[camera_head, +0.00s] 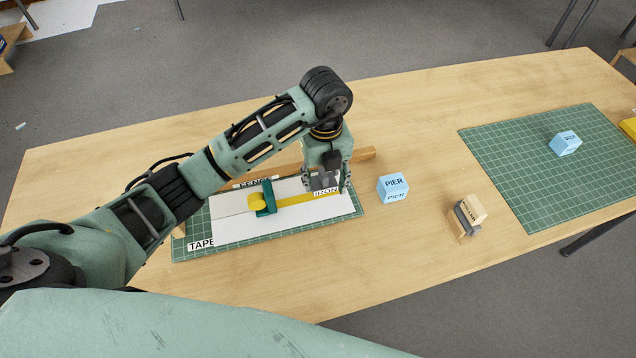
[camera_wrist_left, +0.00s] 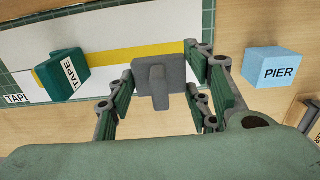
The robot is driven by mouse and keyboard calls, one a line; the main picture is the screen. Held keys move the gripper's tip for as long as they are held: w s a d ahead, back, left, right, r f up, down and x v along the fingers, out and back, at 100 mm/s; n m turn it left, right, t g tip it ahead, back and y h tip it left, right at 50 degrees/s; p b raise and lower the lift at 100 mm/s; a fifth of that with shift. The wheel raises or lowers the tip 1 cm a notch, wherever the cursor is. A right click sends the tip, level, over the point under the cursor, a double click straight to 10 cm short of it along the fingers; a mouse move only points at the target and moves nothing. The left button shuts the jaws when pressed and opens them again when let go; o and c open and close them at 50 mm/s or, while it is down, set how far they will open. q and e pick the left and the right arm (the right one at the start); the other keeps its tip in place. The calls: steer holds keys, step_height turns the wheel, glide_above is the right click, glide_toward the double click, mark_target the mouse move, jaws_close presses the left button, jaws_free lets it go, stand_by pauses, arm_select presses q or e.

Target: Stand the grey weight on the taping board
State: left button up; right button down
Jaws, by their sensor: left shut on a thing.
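The grey weight (camera_head: 321,182) is between the fingers of my left gripper (camera_head: 328,180), at the right end of the taping board (camera_head: 178,252). In the left wrist view the weight (camera_wrist_left: 152,91) shows as a grey block with a raised bar on top, and the gripper's fingers are on both sides of it. The gripper is shut on it. The weight is over or on the board near the label "IRON" (camera_head: 327,192); I cannot tell whether its underside touches. The board is a green gridded mat carrying white panels with a yellow strip between them. My right gripper is not in view.
A blue PIER block (camera_head: 393,187) and a wooden block in a stand (camera_head: 467,214) are to the right. Another green mat (camera_head: 510,170) carries a blue block (camera_head: 565,143).

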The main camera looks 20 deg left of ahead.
mark_target(320, 186)
arm_select(q)
steer(key=shift+w+a+f, duration=0.3)
steer(key=shift+a+f, duration=0.05)
steer(key=shift+a, duration=0.15)
step_height(320, 186, down, 3)
steer(key=shift+f+p, duration=0.1)
steer(key=shift+p, duration=0.5)
steer(key=shift+f, duration=0.4)
steer(key=shift+f, duration=0.1)
steer(key=o, duration=1.5)
steer(key=shift+o, duration=0.2)
